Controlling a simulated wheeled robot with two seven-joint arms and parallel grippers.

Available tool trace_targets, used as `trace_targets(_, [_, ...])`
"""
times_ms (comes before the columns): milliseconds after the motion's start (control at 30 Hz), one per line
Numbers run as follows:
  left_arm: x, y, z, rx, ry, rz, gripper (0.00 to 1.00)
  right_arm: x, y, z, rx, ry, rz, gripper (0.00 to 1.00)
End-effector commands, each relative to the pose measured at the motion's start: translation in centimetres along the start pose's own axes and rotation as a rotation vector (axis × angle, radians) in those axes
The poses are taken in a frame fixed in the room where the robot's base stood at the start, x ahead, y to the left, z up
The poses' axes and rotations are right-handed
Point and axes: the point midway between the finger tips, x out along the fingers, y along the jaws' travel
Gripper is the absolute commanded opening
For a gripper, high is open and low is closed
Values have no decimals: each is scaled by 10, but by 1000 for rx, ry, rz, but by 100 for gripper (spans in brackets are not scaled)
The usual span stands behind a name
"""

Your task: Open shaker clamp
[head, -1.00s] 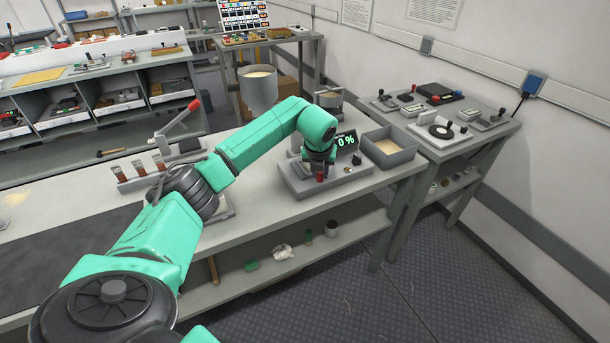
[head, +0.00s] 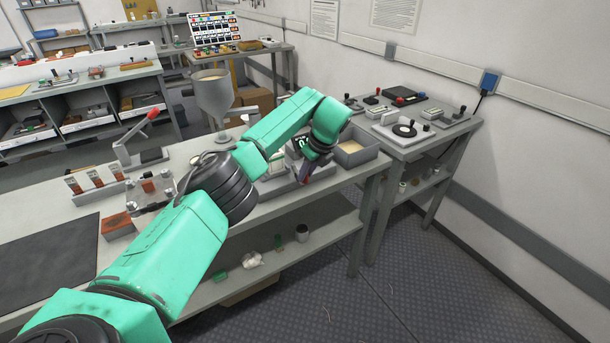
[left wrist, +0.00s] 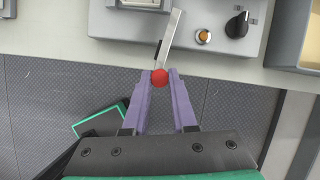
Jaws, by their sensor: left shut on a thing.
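The shaker (left wrist: 185,30) is a grey box on the bench, seen from above in the left wrist view. Its clamp lever (left wrist: 173,38) is a flat metal bar with a red ball end (left wrist: 160,77), reaching out past the shaker's front edge. My left gripper (left wrist: 160,80) is shut on the red ball between its purple fingers. In the head view, my left gripper (head: 305,173) is at the front of the shaker (head: 278,184), and my arm hides much of the shaker. My right gripper is not in view.
A black knob (left wrist: 237,25) and an orange button (left wrist: 203,37) are on the shaker's panel. A grey sand-filled tray (head: 357,146) stands to its right. A funnel (head: 212,95) and a red-tipped lever press (head: 135,140) stand on the bench. The floor in front is clear.

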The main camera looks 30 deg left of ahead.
Motion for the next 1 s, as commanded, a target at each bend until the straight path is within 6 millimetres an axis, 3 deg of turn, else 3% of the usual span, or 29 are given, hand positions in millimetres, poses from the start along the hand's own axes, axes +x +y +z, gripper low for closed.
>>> trace_targets(767, [-1, -2, 2, -104, -3, 36, 0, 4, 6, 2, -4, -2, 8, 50])
trace_targets(800, [-1, -2, 2, -104, -2, 36, 40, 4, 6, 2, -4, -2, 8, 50])
trace_targets(833, [-1, -2, 2, -104, -2, 36, 52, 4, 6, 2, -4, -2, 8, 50])
trace_targets(1000, [0, -1, 2, -103, -1, 39, 55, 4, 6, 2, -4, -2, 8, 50])
